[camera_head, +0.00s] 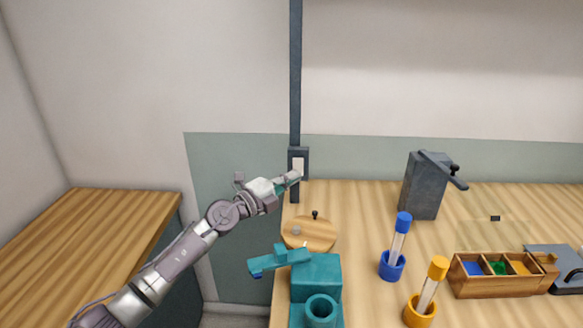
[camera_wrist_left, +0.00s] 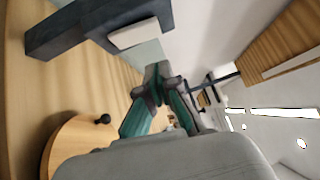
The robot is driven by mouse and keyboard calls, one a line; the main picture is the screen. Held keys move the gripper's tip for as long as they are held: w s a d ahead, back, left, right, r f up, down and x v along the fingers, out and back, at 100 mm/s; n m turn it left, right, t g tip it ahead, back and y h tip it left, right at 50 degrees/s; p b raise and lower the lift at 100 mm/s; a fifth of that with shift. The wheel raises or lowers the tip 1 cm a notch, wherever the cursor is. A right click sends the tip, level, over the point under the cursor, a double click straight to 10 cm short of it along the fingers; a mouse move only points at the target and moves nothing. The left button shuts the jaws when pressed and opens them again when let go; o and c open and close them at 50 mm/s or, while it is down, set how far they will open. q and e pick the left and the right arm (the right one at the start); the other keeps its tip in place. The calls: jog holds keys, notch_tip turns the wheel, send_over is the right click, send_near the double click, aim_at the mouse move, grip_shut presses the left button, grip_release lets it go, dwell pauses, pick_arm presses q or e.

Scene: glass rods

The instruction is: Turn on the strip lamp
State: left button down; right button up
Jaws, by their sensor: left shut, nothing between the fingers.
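A dark wall switch box (camera_head: 291,154) with a white rocker (camera_head: 298,164) is fixed on the wall at the table's left back corner, on a dark vertical conduit (camera_head: 295,80). My left gripper (camera_head: 295,177) is shut and empty, its tips at the rocker's lower edge in the head view. In the left wrist view, the shut fingertips (camera_wrist_left: 158,78) point towards the white rocker (camera_wrist_left: 135,33), with a small apparent gap; I cannot tell whether they touch. The strip lamp itself is not clearly in view. My right gripper is not in view.
Below the gripper are a round wooden board with a black knob (camera_head: 309,236) and a teal device (camera_head: 316,275). Blue (camera_head: 391,266) and orange (camera_head: 419,312) holders with tubes, a dark grey block (camera_head: 423,190) and a wooden compartment box (camera_head: 490,284) stand to the right.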

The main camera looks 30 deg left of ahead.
aim_at(301, 163)
pick_arm(q)
jog(key=w, duration=0.1)
jog(key=w+a+b, duration=0.1)
jog(key=w, duration=0.1)
jog(key=shift+w+a+r, duration=0.2)
jog(key=shift+w+a, duration=0.05)
jog(key=shift+a, duration=0.15)
jog(key=shift+r, duration=0.1)
jog(key=shift+w+r+p, duration=0.15)
jog(key=shift+r+p, duration=0.25)
jog(key=shift+p, duration=0.75)
jog(key=shift+f+b, duration=0.4)
jog(key=shift+b, duration=0.05)
